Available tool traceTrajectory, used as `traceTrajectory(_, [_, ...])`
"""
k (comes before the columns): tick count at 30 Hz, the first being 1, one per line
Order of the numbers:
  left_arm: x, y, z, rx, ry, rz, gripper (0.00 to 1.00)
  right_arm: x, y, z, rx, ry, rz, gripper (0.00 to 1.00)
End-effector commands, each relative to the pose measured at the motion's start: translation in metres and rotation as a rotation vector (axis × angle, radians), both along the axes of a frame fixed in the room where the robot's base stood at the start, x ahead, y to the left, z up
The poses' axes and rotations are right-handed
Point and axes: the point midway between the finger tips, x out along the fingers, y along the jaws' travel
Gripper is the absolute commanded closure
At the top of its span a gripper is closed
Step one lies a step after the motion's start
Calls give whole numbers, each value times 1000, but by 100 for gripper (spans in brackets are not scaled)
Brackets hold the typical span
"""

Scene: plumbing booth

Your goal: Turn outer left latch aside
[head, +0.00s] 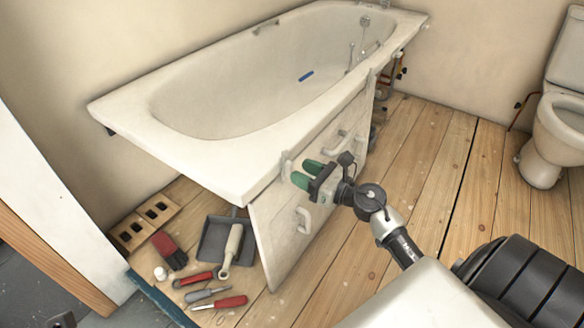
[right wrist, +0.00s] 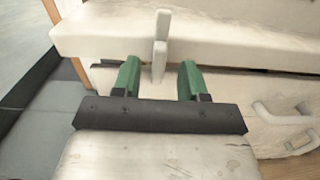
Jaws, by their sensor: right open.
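The white bath (head: 230,85) has pale panels along its long side. The outer left latch (head: 287,166) is a small pale upright piece at the bath rim, above the near panel (head: 275,225). My right gripper (head: 305,174) is open, its green fingers pointing at the rim near the latch. In the right wrist view the latch (right wrist: 160,50) stands upright ahead, between the lines of the two open fingers (right wrist: 159,75). Contact with it cannot be made out. A dark part at the bottom left of the head view, possibly my left gripper (head: 62,321), is cut off by the frame.
The near panel has a white handle (head: 303,220); another handle (head: 346,141) is farther along. A toilet (head: 556,125) stands at right. The plank floor between is clear.

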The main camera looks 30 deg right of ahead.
Motion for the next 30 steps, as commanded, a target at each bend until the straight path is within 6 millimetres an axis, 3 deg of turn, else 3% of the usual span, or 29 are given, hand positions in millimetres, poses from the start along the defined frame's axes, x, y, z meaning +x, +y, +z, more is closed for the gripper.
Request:
traceTrajectory(6, [0, 0, -2, 0, 1, 0, 57, 26, 11, 0, 3, -1, -1, 57])
traceTrajectory(17, [0, 0, -3, 1, 2, 0, 57, 33, 14, 0, 3, 1, -1, 57])
traceTrajectory(19, [0, 0, -3, 1, 2, 0, 57, 32, 13, 0, 3, 1, -1, 64])
traceTrajectory(26, [0, 0, -3, 1, 3, 0, 57, 32, 13, 0, 3, 1, -1, 99])
traceTrajectory(30, [0, 0, -2, 1, 3, 0, 57, 32, 13, 0, 4, 2, -1, 100])
